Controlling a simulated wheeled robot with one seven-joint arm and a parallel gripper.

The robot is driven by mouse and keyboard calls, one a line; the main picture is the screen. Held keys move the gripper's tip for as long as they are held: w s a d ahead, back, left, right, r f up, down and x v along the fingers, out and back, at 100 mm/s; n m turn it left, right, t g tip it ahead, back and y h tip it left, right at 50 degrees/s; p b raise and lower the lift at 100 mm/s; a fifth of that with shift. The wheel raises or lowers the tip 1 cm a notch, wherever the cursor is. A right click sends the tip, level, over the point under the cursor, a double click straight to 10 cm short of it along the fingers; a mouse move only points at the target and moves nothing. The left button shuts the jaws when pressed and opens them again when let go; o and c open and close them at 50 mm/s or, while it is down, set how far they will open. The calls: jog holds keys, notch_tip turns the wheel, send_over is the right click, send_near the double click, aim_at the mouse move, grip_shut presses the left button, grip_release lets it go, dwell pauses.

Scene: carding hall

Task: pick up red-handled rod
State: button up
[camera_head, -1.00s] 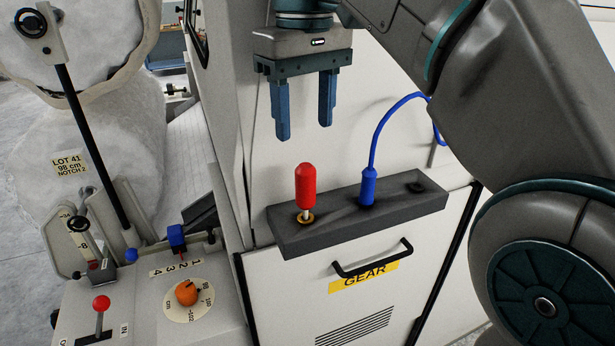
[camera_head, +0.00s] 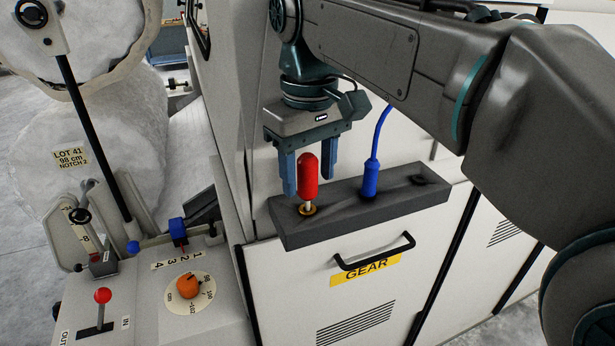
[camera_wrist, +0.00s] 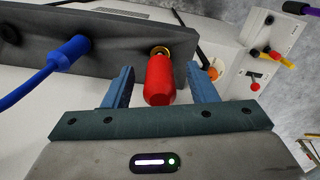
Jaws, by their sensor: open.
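The red-handled rod (camera_head: 308,178) stands upright in a brass-ringed hole near the left end of the dark grey holder block (camera_head: 345,221). Its red handle also shows in the wrist view (camera_wrist: 160,80), between the two fingers. My gripper (camera_head: 310,190) points down with its blue fingers on either side of the handle, one left and one right and behind it. In the wrist view my gripper (camera_wrist: 161,88) is open, with a gap between each finger and the handle.
A blue plug with a cable (camera_head: 370,180) stands in the same block, right of the rod. An empty-looking hole (camera_head: 418,181) is at the block's right end. A black handle (camera_head: 373,260) sticks out below. A control panel with an orange dial (camera_head: 188,286) and a red-knobbed lever (camera_head: 103,296) is at lower left.

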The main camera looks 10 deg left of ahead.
jog(key=shift+f, duration=0.9)
jog(key=c, duration=1.1)
jog(key=shift+r, duration=0.2)
